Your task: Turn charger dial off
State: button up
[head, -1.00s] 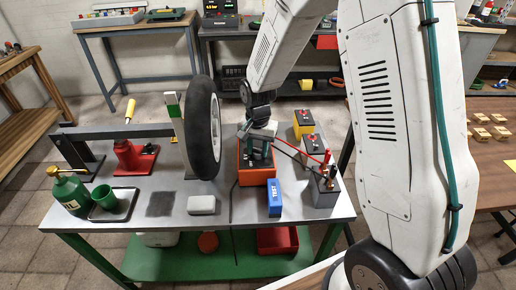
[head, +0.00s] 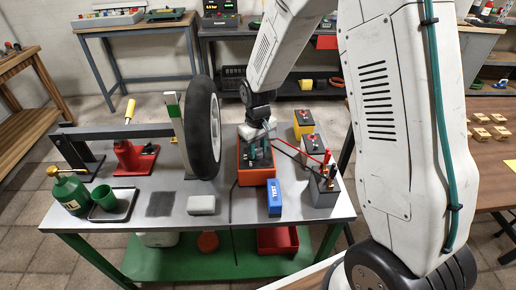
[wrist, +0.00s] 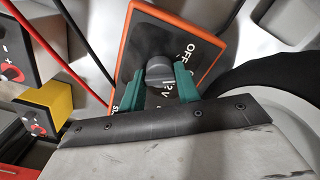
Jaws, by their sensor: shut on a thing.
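The charger is an orange box with a dark face on the bench; its orange front wall (head: 257,177) shows in the head view. In the wrist view its face (wrist: 196,50) carries a dark grey round dial (wrist: 159,70). White lettering reads OFF beyond the dial, and 12V shows partly between the fingers. My gripper (wrist: 160,82) has its teal fingers shut on the dial, one on each side. In the head view my gripper (head: 260,153) is over the charger's top and hides the dial. I cannot tell which mark the dial points to.
A black tyre (head: 203,128) stands close left of the charger. Batteries (head: 303,123) and a grey box with cables (head: 325,187) stand to the right. Red and black cables cross nearby. A blue tester (head: 274,198) and white block (head: 201,205) lie in front.

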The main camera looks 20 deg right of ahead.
aim_at(258, 149)
jog(key=n, duration=0.6)
jog(key=shift+n, duration=0.3)
dwell(0.4)
jog(key=o, duration=1)
jog(key=shift+c, duration=0.2)
notch_tip(258, 149, up, 8)
jog(key=shift+f, duration=0.1)
